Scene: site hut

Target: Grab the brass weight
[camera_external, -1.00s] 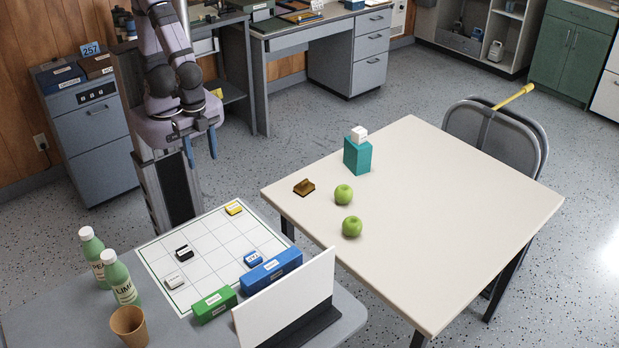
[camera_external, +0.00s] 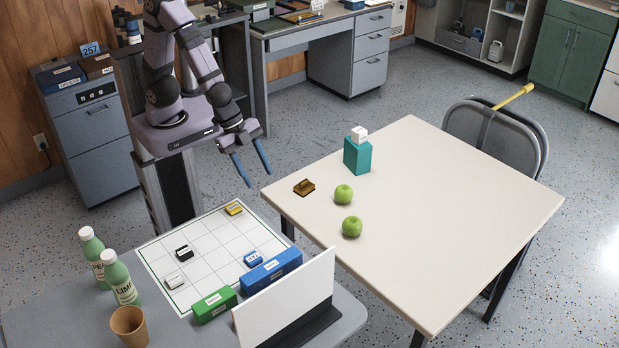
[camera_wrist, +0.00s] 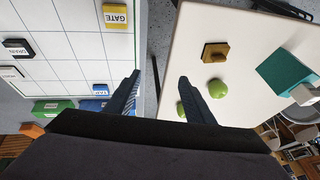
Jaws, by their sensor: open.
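The brass weight (camera_external: 304,187) is a small brown-gold block with a raised top. It lies on the cream table near its left corner, and in the wrist view (camera_wrist: 215,52) it sits right of centre, beyond my fingertips. My gripper (camera_external: 254,177) is open and empty, with its two blue fingers pointing down. It hangs over the gap between the grid board and the cream table, left of the weight and apart from it. In the wrist view the fingers (camera_wrist: 159,77) straddle the table's edge.
Two green apples (camera_external: 343,194) (camera_external: 352,227) lie right of the weight. A teal block (camera_external: 357,155) with a white cube (camera_external: 359,133) on top stands behind. The grid board (camera_external: 205,262) holds small labelled blocks. Bottles (camera_external: 121,283) and a brown cup (camera_external: 129,325) stand lower left. The cream table's right half is clear.

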